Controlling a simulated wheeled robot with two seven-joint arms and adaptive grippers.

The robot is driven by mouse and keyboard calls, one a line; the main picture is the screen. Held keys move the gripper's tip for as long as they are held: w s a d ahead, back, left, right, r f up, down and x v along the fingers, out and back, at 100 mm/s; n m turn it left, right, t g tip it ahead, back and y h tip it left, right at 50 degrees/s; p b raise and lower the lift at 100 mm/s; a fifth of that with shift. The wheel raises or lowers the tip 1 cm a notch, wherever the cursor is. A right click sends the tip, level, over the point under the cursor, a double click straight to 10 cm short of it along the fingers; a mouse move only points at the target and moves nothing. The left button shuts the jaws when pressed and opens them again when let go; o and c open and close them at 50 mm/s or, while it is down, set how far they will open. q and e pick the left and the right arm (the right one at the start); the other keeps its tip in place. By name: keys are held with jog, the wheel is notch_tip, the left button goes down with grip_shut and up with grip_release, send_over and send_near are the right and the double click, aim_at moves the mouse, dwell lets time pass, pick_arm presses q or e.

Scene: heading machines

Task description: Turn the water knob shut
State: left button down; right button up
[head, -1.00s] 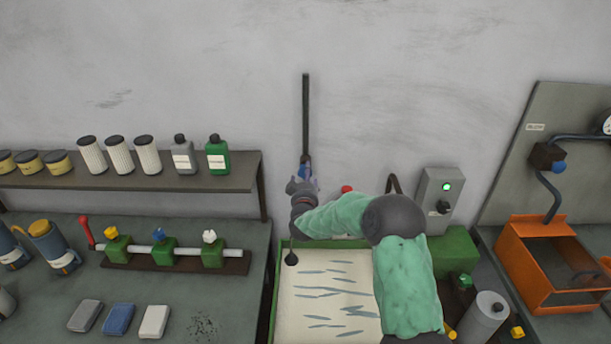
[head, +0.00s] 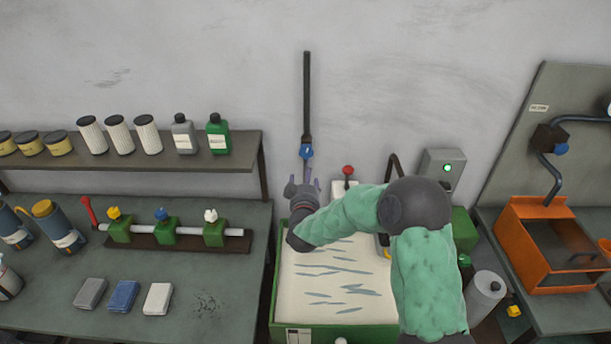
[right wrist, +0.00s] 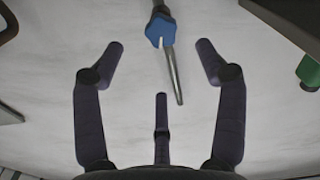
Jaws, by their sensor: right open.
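A blue knob (head: 306,152) sits on a dark vertical pipe (head: 307,95) on the wall, above the back of a green-rimmed tray (head: 277,318). My right gripper (head: 305,180) is open and empty just below the knob in the head view, its fingers pointing toward the wall. In the right wrist view, the blue knob (right wrist: 160,28) and grey pipe end lie beyond the spread fingertips (right wrist: 160,62), between them and apart from them. My left gripper is not in view.
A red knob (head: 347,170) and a grey control box (head: 443,168) with a green light stand right of the pipe. A shelf (head: 240,160) of bottles and a bench (head: 60,300) with a valve manifold (head: 161,232) are left. An orange bin (head: 530,288) is right.

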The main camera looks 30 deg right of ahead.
aim_at(306, 154)
jog(key=w+d+m+p, duration=0.1)
jog(key=w+d, duration=0.1)
jog(key=w, duration=0.1)
jog(key=w+d+m+p, duration=0.1)
jog(key=w+d, duration=0.1)
jog(key=w, duration=0.2)
jog(key=w+d+m+p, duration=0.1)
jog(key=w+d, duration=0.1)
jog(key=w, duration=0.1)
jog(key=shift+w+d+r+m+p, duration=0.2)
jog(key=shift+m+p, duration=0.1)
jog(key=shift+m, duration=0.1)
jog(key=shift+c, duration=0.3)
